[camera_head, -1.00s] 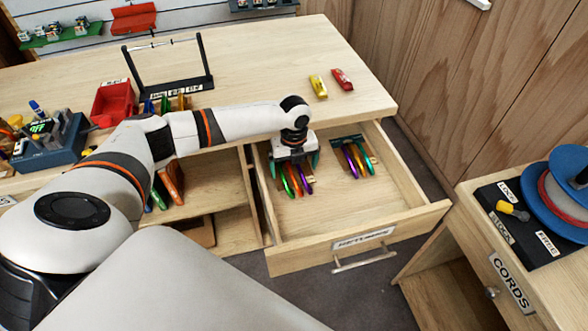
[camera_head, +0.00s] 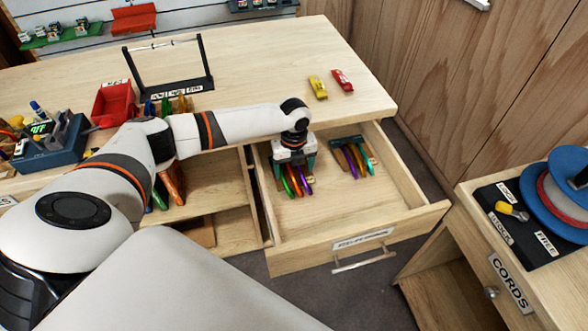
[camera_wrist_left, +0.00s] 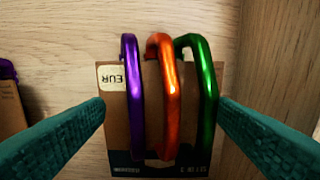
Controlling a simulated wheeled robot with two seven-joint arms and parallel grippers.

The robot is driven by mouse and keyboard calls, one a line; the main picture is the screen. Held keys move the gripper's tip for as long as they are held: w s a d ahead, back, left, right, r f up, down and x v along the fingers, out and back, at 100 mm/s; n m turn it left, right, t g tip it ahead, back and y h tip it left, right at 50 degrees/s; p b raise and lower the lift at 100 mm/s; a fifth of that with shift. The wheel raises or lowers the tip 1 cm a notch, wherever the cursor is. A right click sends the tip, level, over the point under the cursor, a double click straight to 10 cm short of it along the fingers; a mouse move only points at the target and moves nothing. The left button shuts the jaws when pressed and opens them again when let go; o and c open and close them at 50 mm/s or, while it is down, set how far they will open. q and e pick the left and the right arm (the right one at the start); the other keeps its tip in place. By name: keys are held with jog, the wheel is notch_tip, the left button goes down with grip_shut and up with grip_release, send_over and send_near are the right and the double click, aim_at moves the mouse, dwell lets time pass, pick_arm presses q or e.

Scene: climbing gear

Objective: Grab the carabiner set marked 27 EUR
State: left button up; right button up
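A carabiner set (camera_head: 297,183) with purple, orange and green carabiners on a brown card lies in the open drawer. In the left wrist view the set (camera_wrist_left: 165,95) shows from above. Its label reads "EUR" upside down; the number is hidden behind the purple carabiner. My right gripper is not in view.
The drawer (camera_head: 335,212) has free floor at its front and right. On the counter (camera_head: 255,75) lie a yellow item (camera_head: 318,87) and a red item (camera_head: 342,79).

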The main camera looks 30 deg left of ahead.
pick_arm(q)
jog(key=c, duration=0.9)
jog(key=shift+r, duration=0.1)
